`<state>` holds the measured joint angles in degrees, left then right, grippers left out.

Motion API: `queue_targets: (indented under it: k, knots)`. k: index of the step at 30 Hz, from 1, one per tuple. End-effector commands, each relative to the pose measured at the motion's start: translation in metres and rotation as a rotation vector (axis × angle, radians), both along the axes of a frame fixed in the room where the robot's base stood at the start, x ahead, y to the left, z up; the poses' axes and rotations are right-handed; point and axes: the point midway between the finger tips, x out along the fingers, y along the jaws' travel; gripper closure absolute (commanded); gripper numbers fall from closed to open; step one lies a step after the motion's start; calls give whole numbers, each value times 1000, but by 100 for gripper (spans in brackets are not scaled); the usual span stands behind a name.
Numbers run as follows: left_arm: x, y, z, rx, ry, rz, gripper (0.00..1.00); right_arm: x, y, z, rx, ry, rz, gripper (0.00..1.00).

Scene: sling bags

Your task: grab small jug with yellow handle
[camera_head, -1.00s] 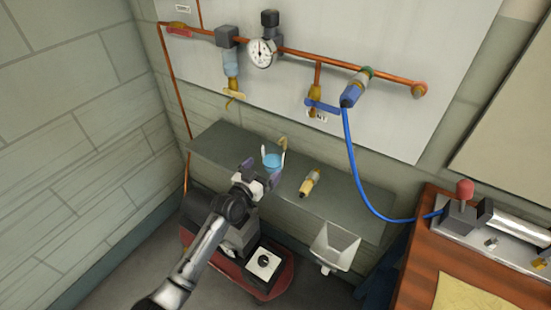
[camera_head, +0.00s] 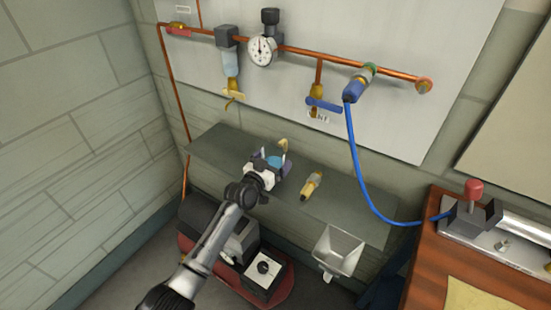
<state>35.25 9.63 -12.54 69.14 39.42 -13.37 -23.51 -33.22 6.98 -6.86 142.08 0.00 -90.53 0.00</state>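The small jug (camera_head: 274,161) is pale and clear with blue in it, and its yellow handle (camera_head: 283,144) points toward the wall. It stands on the grey shelf (camera_head: 222,144). My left gripper (camera_head: 272,165) is at the jug from the near side, its dark purple fingers spread to either side of the jug's body. The fingers partly hide the jug's lower part. I cannot see whether they touch it. My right gripper is not in view.
A yellow tool with a dark tip (camera_head: 312,185) lies on the shelf right of the jug. Copper pipes with a gauge (camera_head: 262,50) and a blue hose (camera_head: 359,170) are on the wall. A white funnel-like holder (camera_head: 339,249) hangs at the shelf's front.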

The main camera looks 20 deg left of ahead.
Motion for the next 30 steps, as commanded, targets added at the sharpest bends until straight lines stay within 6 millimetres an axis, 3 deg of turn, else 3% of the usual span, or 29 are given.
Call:
queue_targets:
  k: [2, 15, 23, 30]
  knots:
    - [0, 0, 0, 0, 0, 0, 12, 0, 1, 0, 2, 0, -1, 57]
    - [0, 0, 0, 0, 0, 0, 53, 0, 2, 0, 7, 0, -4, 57]
    - [0, 1, 2, 0, -1, 0, 53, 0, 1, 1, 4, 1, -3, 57]
    - [-3, 13, 16, 2, -3, 1, 53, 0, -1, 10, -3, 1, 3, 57]
